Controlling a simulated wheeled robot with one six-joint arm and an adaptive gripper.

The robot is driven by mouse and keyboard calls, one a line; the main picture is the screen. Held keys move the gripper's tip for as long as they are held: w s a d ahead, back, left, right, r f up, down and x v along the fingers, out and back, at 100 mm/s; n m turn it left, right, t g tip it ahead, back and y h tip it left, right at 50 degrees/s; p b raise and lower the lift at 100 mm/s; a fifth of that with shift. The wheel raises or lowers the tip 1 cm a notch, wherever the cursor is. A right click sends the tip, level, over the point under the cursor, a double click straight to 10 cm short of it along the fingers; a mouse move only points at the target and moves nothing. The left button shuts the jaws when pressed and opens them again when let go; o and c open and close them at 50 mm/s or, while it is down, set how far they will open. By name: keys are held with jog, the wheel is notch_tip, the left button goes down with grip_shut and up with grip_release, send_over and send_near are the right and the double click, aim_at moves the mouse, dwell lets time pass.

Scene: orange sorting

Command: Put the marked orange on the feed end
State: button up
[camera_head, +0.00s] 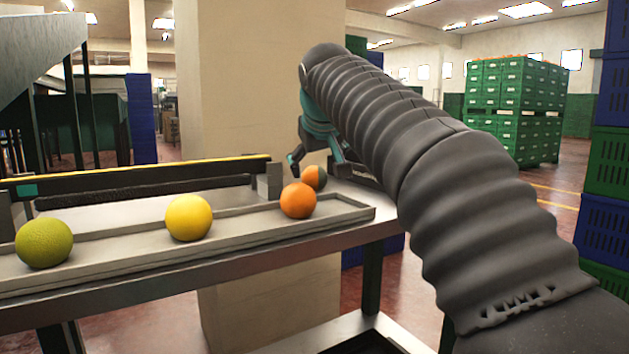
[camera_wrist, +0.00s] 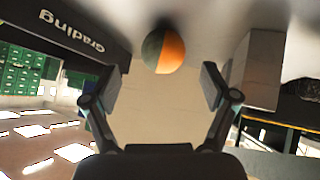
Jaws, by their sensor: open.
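A two-coloured orange, half orange and half dark green (camera_head: 316,178), sits beyond the tray near the far right end of the bench. I take it as the marked orange. It also shows in the wrist view (camera_wrist: 172,52), ahead of the fingertips and midway between their lines. My gripper (camera_head: 303,163) is open, with its fingers apart on either side in the wrist view (camera_wrist: 163,88) and nothing between them. In the head view it hangs just behind and above the orange; I cannot tell whether they touch. I cannot tell which part is the feed end.
A shallow grey tray (camera_head: 245,236) holds a green fruit (camera_head: 44,242), a yellow fruit (camera_head: 188,217) and a plain orange (camera_head: 298,201). A dark strip with a yellow-edged rail (camera_head: 140,178) runs behind it. A dark "Grading" sign (camera_wrist: 60,32) shows beside the marked orange. Crate stacks (camera_head: 512,105) stand farther back.

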aim_at(315, 171)
jog(key=x, duration=0.4)
jog(key=shift+w+a+f+b, duration=0.2)
jog(key=shift+f+b, duration=0.15)
jog(key=c, duration=1.4)
jog(key=shift+r, duration=0.15)
